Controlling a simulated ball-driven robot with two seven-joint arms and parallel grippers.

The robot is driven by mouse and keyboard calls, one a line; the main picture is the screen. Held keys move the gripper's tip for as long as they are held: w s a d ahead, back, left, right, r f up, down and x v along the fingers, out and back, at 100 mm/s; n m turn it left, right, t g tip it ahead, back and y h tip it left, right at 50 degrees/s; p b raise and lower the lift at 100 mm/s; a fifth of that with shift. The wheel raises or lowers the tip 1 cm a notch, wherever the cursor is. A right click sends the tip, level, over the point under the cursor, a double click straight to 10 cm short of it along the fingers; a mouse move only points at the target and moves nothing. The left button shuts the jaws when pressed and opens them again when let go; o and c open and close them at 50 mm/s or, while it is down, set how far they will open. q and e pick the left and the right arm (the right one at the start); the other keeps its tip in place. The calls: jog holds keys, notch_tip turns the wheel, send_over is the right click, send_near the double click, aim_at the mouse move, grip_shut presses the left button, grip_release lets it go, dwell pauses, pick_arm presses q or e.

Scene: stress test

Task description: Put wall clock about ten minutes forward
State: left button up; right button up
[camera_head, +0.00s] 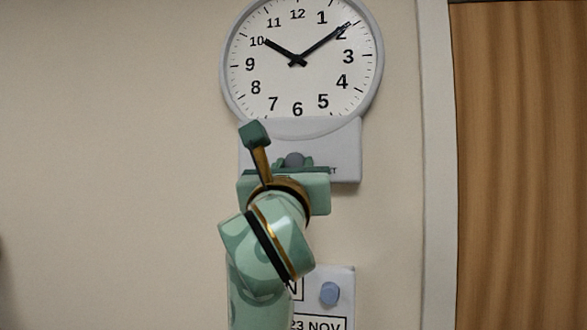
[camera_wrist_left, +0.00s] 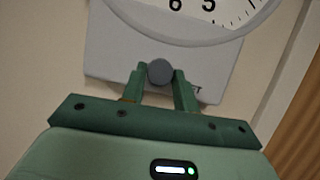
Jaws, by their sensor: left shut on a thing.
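The wall clock (camera_head: 300,84) hangs at the top centre of the head view, with a round white face and a grey rim. Its short hand points near 10 and its long hand just short of 2. A grey box (camera_head: 345,150) joins its underside and carries a round dark grey knob (camera_head: 293,159). My left gripper (camera_head: 294,168) is shut on the knob from below. In the left wrist view, the two green fingers (camera_wrist_left: 159,80) sit on either side of the knob (camera_wrist_left: 160,71). A label beside the knob is mostly hidden by a finger.
A pale door frame (camera_head: 435,150) and a brown wooden door (camera_head: 520,160) are at the right. The wall left of the clock is bare.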

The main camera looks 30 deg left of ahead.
pick_arm(q)
jog(key=shift+m, duration=0.5)
jog(key=m+h+p, duration=0.1)
jog(key=m, duration=0.1)
jog(key=m+h+p, duration=0.1)
jog(key=m, duration=0.1)
jog(key=m+h, duration=0.1)
jog(key=m, duration=0.1)
jog(key=shift+a+r+m+t+h+p, duration=0.15)
jog(key=shift+a+m+t+h+p, duration=0.1)
jog(key=shift+m+t+h+p, duration=0.15)
jog(key=shift+s+a+m+g+h+p, duration=0.1)
jog(key=shift+m+g+h+p, duration=0.1)
jog(key=shift+m+h+p, duration=1.05)
jog(key=shift+a+m+g+h+p, duration=0.15)
jog(key=shift+m+h+p, duration=0.4)
jog(key=shift+m, duration=1.4)
jog(key=shift+d, duration=0.1)
jog(key=o, duration=1)
jog(key=shift+c, duration=0.2)
